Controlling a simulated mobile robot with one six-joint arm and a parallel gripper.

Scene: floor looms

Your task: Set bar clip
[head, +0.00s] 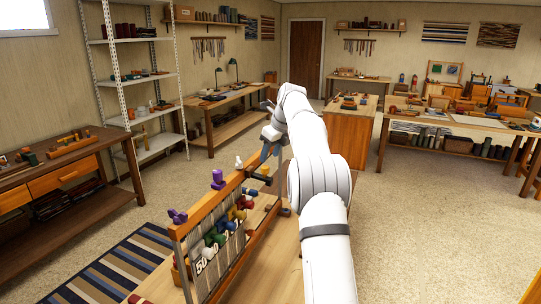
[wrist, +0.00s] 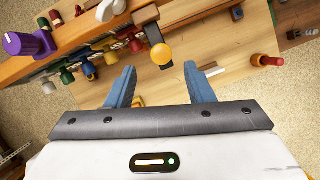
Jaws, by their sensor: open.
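A small wooden floor loom (head: 215,208) stands on a table, with a wooden top bar and colored pegs hanging in its front. A purple clip-like piece (head: 218,180) sits on the bar; it also shows in the wrist view (wrist: 22,43). A white piece (head: 238,161) sits farther along the bar and shows at the top of the wrist view (wrist: 110,9). I cannot tell which piece is the bar clip. My gripper (wrist: 162,86) is open and empty, its blue fingers apart. A yellow round knob (wrist: 162,55) lies just beyond the fingertips, apart from them.
Another purple piece (head: 177,216) is at the loom's near end. A red-and-orange peg (wrist: 266,60) lies on the tabletop at right in the wrist view. Workbenches and a shelf rack (head: 136,80) line the walls. The floor to the right (head: 420,220) is clear.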

